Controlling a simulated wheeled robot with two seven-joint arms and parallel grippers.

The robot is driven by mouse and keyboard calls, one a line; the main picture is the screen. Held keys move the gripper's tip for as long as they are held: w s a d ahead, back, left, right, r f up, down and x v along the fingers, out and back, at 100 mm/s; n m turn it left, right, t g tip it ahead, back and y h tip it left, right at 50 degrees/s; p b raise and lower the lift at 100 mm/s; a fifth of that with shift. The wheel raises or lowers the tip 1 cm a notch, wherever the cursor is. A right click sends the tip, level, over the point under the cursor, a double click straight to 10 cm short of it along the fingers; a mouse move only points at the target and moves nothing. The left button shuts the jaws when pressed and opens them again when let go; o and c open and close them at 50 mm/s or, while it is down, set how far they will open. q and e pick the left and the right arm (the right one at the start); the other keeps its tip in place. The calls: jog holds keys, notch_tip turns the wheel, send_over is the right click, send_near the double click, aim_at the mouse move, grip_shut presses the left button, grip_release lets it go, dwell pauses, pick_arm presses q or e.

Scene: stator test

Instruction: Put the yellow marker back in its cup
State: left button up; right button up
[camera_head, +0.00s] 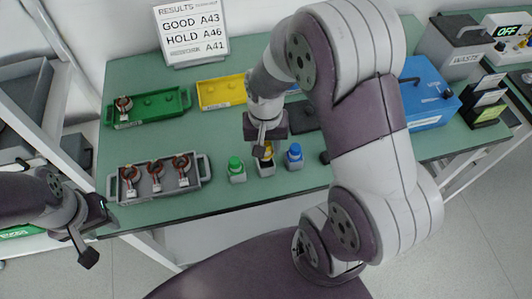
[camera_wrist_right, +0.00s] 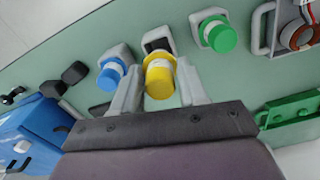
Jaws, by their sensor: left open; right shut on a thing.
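The yellow marker (camera_wrist_right: 160,80) is between the fingers of my right gripper (camera_wrist_right: 158,92), which is shut on it. Its white end points at the dark mouth of the middle cup (camera_wrist_right: 153,34); whether the tip is inside, I cannot tell. In the head view my right gripper (camera_head: 264,148) is just above that cup (camera_head: 266,170), and the marker (camera_head: 267,153) is partly hidden by the fingers. A green-capped marker (camera_head: 235,163) and a blue-capped marker (camera_head: 294,151) stand in cups on either side. My left gripper (camera_head: 97,236) is open and empty at the table's front left.
A grey tray (camera_head: 200,183) with several copper-wound parts lies at the left. Behind are a green tray (camera_head: 148,121), a yellow tray (camera_head: 222,105) and a results sign (camera_head: 193,35). A blue box (camera_head: 425,110) stands at the right.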

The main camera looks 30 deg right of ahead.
aim_at(266, 156)
notch_tip(266, 156, down, 3)
jog(key=shift+s+f, duration=0.1)
jog(key=shift+s, duration=0.05)
jog(key=shift+f, duration=0.2)
jog(key=shift+f, duration=0.45)
jog(key=o, duration=1)
jog(key=shift+o, duration=0.2)
notch_tip(266, 156, up, 12)
jog(key=shift+r+p, duration=0.25)
jog(key=shift+p, duration=0.2)
jog(key=shift+s+a+n, duration=0.15)
jog(key=shift+a+n, duration=0.05)
jog(key=shift+n, duration=0.2)
jog(key=s+f+n, duration=0.1)
jog(key=s+a+n+t, duration=0.1)
jog(key=n, duration=0.1)
jog(key=s+a+f+n, duration=0.1)
jog(key=shift+s+f, duration=0.3)
jog(key=shift+s, duration=0.05)
